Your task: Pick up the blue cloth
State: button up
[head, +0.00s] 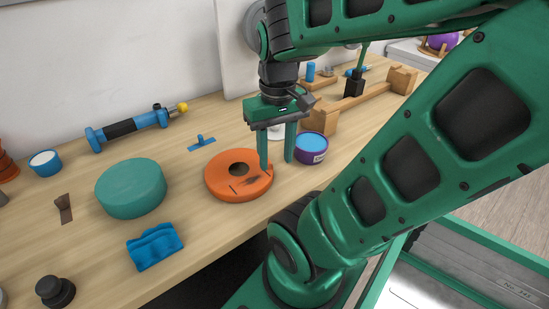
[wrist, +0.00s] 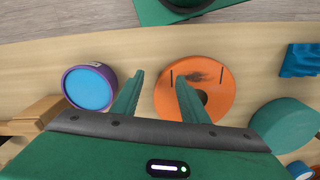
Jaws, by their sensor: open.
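The blue cloth (head: 155,246) lies rumpled on the wooden bench, near its front edge, in front of the green round block. In the wrist view the cloth (wrist: 300,60) shows at the right edge, partly cut off. My gripper (head: 277,162) is open and empty. It points down above the bench, beside and partly over the orange disc, well to the right of the cloth in the head view. In the wrist view my gripper's fingertips (wrist: 160,75) are over the left part of the orange disc.
A purple tub with blue top (head: 312,147), a blue tool (head: 130,127) and a black knob (head: 54,290) stand around. Bare wood surrounds the cloth.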

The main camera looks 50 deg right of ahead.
aim_at(156, 245)
jog(key=z, duration=0.05)
jog(key=k, duration=0.5)
jog(key=z, duration=0.85)
jog(key=k, duration=0.3)
jog(key=z, duration=0.15)
jog(key=i, duration=0.4)
jog(key=u, duration=0.1)
